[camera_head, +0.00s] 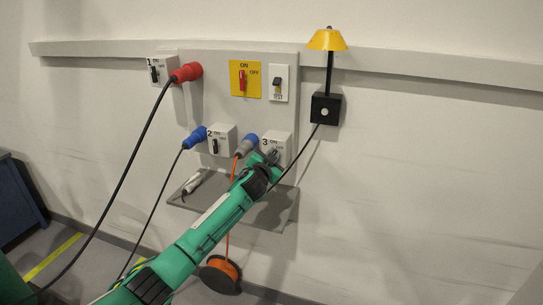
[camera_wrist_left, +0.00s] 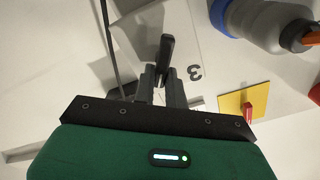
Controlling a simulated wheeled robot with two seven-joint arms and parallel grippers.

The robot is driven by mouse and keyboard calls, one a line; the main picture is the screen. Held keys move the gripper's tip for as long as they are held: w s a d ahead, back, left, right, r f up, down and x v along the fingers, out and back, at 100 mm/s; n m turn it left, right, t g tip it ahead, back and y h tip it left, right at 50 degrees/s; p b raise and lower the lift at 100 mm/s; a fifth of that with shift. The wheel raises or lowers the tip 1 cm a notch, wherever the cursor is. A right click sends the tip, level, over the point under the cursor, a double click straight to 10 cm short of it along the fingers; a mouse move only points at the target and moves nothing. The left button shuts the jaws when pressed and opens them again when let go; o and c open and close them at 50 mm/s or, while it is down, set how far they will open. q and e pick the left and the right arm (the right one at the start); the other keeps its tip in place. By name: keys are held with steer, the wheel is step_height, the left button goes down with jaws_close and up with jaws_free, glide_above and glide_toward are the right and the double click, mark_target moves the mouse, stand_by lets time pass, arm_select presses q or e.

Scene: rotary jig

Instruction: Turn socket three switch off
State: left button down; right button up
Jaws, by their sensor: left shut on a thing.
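The socket three box (camera_head: 281,145) is a pale box with a "3" and a plug in its left side, low on the wall panel. My left gripper (camera_head: 269,158) is at its front and hides its switch in the head view. In the left wrist view, the black switch handle (camera_wrist_left: 166,52) stands out from the pale box face (camera_wrist_left: 188,45) beside the "3". The fingers of my left gripper (camera_wrist_left: 162,83) are shut on this handle. The exact switch position is hard to tell. My right gripper is not in view.
A grey-blue plug (camera_head: 247,142) with an orange cable sits left of socket three. Socket two (camera_head: 222,140), socket one (camera_head: 160,70), a yellow plate with a red switch (camera_head: 245,79) and a test switch (camera_head: 278,83) are nearby. A yellow-topped lamp (camera_head: 327,40) is at the right.

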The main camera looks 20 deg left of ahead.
arm_select(q)
steer(key=m, duration=0.3)
steer(key=f+m, duration=0.1)
steer(key=m, duration=0.3)
steer(key=d+m, duration=0.1)
steer(key=m, duration=0.3)
steer(key=shift+f, duration=0.3)
steer(key=shift+m, duration=0.4)
steer(key=c, duration=1.4)
jaws_free()
steer(key=shift+c, duration=0.2)
steer(key=shift+s, duration=0.15)
steer(key=s+b, duration=0.2)
steer(key=s, duration=1.1)
steer(key=shift+s+a+b, duration=0.3)
steer(key=shift+b, duration=0.05)
